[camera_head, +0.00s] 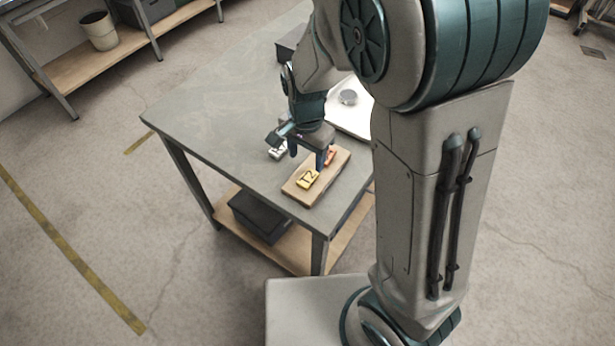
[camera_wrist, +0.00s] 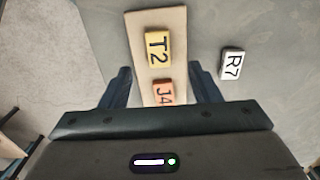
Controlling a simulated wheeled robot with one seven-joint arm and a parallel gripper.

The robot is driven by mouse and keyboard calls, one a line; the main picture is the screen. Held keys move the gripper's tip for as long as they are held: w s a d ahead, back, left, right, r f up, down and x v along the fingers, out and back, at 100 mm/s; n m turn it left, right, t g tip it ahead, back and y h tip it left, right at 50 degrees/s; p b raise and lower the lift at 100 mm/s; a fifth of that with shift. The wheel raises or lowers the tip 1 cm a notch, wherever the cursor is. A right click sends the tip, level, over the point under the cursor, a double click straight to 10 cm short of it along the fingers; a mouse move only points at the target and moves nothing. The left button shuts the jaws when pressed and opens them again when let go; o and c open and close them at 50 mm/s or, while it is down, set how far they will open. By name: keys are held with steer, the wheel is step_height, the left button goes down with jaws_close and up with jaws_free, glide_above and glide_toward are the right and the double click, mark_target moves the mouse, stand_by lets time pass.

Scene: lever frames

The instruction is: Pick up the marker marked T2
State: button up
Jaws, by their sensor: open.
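The yellow marker T2 (camera_wrist: 158,49) lies on a narrow wooden board (camera_wrist: 143,21), lettering up; in the head view the yellow marker (camera_head: 308,178) is near the board's front end. My gripper (camera_wrist: 162,78) is open and empty, its two dark fingers on either side of the board in the wrist view. An orange marker J4 (camera_wrist: 163,93) lies on the board between the fingers and is partly hidden by my gripper body. T2 lies just beyond the fingertips. In the head view my gripper (camera_head: 308,160) is above the board.
A white marker R7 (camera_wrist: 232,63) lies on the grey table (camera_head: 215,110) beside the board, right of my gripper in the wrist view. A white tray (camera_head: 345,121) with a round grey item is farther back. The table's left part is clear.

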mark_target(308, 178)
steer(key=shift+d+f+p, duration=0.2)
steer(key=shift+f+p, duration=0.15)
steer(key=shift+f, duration=3.4)
steer(key=shift+c, duration=0.3)
steer(key=c, duration=1)
